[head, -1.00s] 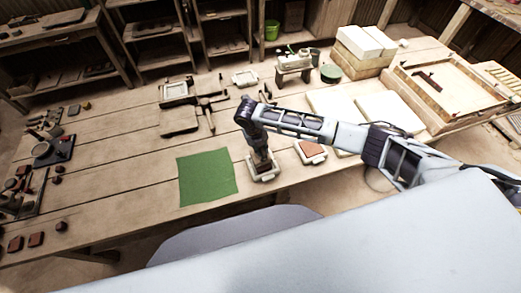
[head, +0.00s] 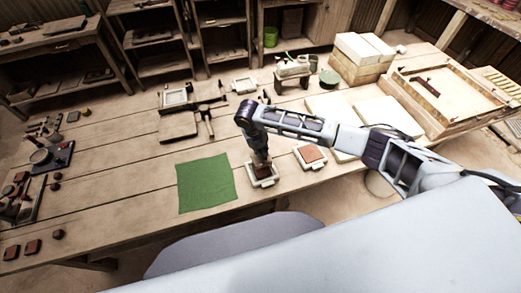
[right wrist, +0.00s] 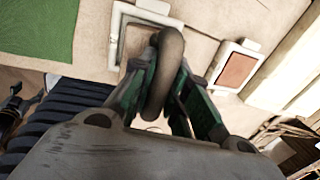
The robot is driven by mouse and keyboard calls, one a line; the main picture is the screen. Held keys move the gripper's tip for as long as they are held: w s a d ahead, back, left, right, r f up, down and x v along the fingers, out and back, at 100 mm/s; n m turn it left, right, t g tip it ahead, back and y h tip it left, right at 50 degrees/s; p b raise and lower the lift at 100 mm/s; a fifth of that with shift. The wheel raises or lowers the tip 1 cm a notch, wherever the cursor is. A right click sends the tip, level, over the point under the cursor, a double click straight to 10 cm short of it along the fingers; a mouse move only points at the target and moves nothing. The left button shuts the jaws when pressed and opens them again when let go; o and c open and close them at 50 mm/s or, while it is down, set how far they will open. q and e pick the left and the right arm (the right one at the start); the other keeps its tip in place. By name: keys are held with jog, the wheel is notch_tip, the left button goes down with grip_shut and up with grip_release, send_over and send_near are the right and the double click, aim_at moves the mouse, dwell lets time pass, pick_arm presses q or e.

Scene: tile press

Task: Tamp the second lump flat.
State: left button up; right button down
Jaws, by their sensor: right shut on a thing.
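My right gripper (head: 259,160) is over the white-framed mould (head: 264,183) just right of the green cloth. It is shut on a grey-brown, rounded tamper handle (right wrist: 165,70), which stands between the fingers in the right wrist view. The mould's white frame (right wrist: 118,40) shows behind the handle. Dark brown clay shows inside it in the head view, but the gripper and tamper hide much of it; I cannot tell whether the tamper touches it. A second white mould (head: 299,151) to the right holds flat-looking reddish clay (head: 311,154). My left gripper is not in view.
The green cloth (head: 205,183) lies left of the mould. Pale slabs (head: 378,112), stacked blocks (head: 358,58) and a wooden tray (head: 438,103) stand to the right. Several small dark pieces and tools lie at the far left. The table between is mostly clear.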

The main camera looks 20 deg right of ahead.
notch_tip(320, 180, down, 6)
jog(key=b, duration=0.2)
jog(key=shift+r+b, duration=0.1)
jog(key=shift+b, duration=0.3)
jog(key=shift+r+p, duration=1.5)
jog(key=shift+r, duration=1.5)
jog(key=shift+s, duration=0.1)
jog(key=shift+s+d+f, duration=0.1)
jog(key=shift+s, duration=0.65)
